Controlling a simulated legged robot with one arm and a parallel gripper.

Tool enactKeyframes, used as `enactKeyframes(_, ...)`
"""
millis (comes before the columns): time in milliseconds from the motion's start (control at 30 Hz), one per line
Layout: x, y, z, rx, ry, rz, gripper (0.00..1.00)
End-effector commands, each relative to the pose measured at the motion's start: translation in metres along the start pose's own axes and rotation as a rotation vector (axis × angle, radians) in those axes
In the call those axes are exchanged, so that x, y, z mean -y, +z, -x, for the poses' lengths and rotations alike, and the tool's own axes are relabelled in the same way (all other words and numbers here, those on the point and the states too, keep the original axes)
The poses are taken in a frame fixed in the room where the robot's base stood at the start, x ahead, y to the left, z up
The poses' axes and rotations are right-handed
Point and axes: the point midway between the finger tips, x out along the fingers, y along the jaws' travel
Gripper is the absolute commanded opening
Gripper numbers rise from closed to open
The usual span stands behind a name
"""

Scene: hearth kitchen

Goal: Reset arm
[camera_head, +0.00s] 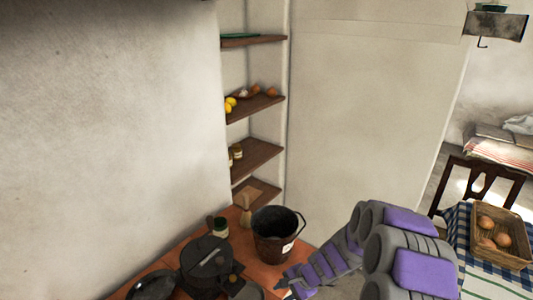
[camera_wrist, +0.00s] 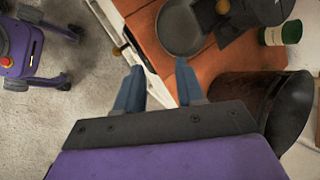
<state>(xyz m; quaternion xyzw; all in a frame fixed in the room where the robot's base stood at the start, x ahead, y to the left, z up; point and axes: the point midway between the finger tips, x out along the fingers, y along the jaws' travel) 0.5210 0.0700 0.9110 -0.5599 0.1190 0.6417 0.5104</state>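My gripper (camera_wrist: 159,84) shows in the wrist view with its two blue-grey fingers apart and nothing between them. It points down past the edge of the orange counter (camera_wrist: 150,38), beside a dark bucket (camera_wrist: 290,105). In the head view my purple and grey arm reaches in from the lower right. Its gripper end (camera_head: 284,283) is at the front edge of the counter, just below the bucket (camera_head: 274,245).
A dark pot (camera_head: 205,262), a pan (camera_head: 153,286) and a jar (camera_head: 219,227) stand on the counter. Wall shelves (camera_head: 255,107) hold fruit and jars. At right, a basket of eggs (camera_head: 490,255) sits on a checked tablecloth beside a chair (camera_head: 482,180).

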Motion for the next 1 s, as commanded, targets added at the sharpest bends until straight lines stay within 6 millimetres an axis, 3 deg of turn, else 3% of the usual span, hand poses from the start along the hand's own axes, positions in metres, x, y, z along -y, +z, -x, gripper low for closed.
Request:
enactKeyframes(200,0.012,0.049,0.042,0.042,0.018,0.167,0.38)
enactKeyframes(467,-0.003,0.122,0.103,0.096,0.101,0.413,0.38)
enactKeyframes(700,-0.042,0.173,0.155,0.110,0.219,0.605,0.38)
enactKeyframes(1000,-0.112,0.215,0.217,0.090,0.407,0.784,0.38)
